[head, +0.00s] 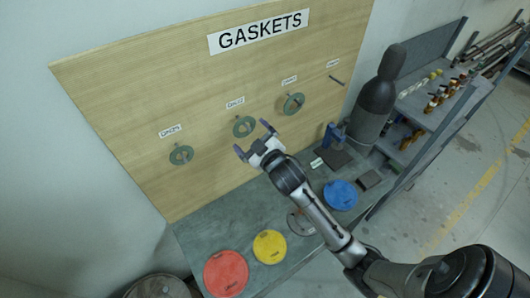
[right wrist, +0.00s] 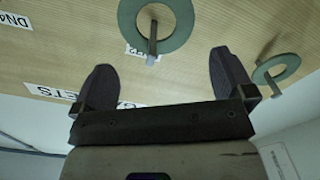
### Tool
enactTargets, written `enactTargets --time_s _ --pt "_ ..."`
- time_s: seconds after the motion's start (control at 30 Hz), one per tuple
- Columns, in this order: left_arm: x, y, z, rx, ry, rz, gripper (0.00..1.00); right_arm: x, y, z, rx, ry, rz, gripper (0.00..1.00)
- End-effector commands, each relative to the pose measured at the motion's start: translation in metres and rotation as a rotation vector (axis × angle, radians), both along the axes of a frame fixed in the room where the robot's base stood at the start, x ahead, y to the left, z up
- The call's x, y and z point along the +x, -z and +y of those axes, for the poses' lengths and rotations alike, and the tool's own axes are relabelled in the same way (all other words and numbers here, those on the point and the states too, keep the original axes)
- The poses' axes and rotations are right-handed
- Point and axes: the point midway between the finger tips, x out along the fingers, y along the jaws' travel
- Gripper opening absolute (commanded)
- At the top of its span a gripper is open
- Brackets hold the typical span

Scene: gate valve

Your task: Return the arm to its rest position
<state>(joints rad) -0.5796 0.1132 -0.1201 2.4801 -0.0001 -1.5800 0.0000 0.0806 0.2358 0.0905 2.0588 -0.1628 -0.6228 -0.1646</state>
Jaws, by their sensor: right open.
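My right gripper (head: 256,144) is open and empty in front of the wooden gasket board (head: 130,95). Its two dark fingers also show spread apart in the right wrist view (right wrist: 165,85). Green ring gaskets hang on pegs on the board: the left gasket (head: 181,155), the middle gasket (head: 244,126) just above and left of my fingers, and the right gasket (head: 293,104). In the right wrist view a large ring (right wrist: 165,25) hangs on its peg beyond the fingers, apart from them. My right arm reaches in from the lower right. My left gripper is not in view.
The grey bench (head: 200,240) below bears a red disc (head: 226,273), a yellow disc (head: 270,246), a blue disc (head: 341,194) and a blue tool (head: 333,135). A dark gas cylinder (head: 375,105) and a shelf with bottles (head: 430,105) stand right. A bare peg (head: 337,80) is at upper right.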

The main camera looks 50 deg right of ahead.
Motion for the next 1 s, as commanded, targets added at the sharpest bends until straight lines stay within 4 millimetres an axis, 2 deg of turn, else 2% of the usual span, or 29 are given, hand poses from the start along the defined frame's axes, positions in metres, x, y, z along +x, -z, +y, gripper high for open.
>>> enactTargets --time_s 0.03,0.2,0.4,0.6,0.87,1.0 --pt "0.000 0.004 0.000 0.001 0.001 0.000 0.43 -0.011 0.003 0.002 0.000 0.000 0.001 1.00" --pt "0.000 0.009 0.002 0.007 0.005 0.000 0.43 -0.040 0.002 0.009 0.000 -0.001 0.000 1.00" --pt "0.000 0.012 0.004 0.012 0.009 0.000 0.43 -0.062 0.000 0.013 0.000 -0.001 -0.001 1.00" --pt "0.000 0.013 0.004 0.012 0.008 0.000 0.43 -0.071 0.000 0.015 -0.001 0.000 0.000 1.00" --pt "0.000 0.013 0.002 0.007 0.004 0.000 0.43 -0.072 0.000 0.015 0.010 0.002 0.001 1.00" --pt "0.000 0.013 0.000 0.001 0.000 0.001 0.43 -0.074 0.017 0.010 0.070 0.040 0.096 1.00"
